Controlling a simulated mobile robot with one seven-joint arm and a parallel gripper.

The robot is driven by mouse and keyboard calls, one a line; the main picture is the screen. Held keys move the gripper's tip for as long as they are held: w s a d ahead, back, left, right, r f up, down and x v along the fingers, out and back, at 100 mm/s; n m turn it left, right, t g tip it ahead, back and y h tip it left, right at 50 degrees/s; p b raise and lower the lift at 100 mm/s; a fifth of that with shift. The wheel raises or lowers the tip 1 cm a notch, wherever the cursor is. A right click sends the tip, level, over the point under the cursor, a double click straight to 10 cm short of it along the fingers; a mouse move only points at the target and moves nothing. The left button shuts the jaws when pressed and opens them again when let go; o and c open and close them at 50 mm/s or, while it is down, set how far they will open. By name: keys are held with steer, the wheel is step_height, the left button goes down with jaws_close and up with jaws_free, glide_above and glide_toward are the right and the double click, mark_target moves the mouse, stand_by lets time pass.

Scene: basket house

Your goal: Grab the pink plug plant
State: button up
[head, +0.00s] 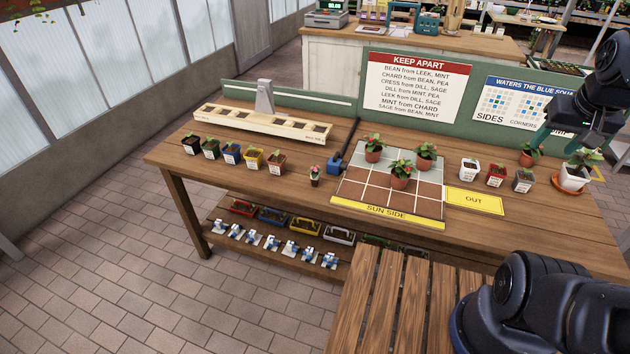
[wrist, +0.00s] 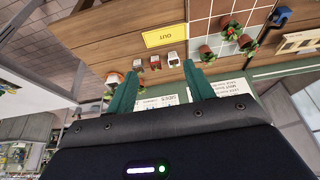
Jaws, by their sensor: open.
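The tiled grid board (head: 348,189) holds several potted plants. A white pot (head: 573,179) stands near my arm. Signs line the back.

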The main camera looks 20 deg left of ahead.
steer(key=w+a+n+g, duration=0.1)
steer(key=w+a+n, duration=0.5)
steer(key=w+a, duration=0.6)
steer(key=w+a+f+n+g, duration=0.1)
steer(key=w+a+f+n, duration=0.2)
steer(key=a, duration=0.4)
steer(key=w+a+f+n+g, duration=0.1)
steer(key=w+a+f, duration=0.2)
steer(key=w+a, duration=0.3)
steer(key=n+g, duration=0.2)
steer(key=n, duration=0.6)
glide_above(315, 173)
steer(key=d, duration=0.1)
steer(key=f, duration=2.1)
steer(key=shift+w+d+f, duration=0.1)
steer(key=shift+w+f, duration=0.2)
steer(key=shift+w, duration=0.05)
steer(key=shift+s+a+f, duration=0.15)
steer(key=shift+a+f, duration=0.15)
steer(key=shift+f, duration=0.2)
step_height(315, 173, down, 4)
steer(key=shift+f, duration=0.1)
steer(key=shift+a+f, duration=0.2)
steer(key=shift+f, duration=1.3)
steer(key=shift+a+f, duration=0.2)
steer(key=shift+f, duration=1.3)
steer(key=c, duration=1)
steer(key=shift+c, duration=0.2)
steer(key=shift+r, duration=0.15)
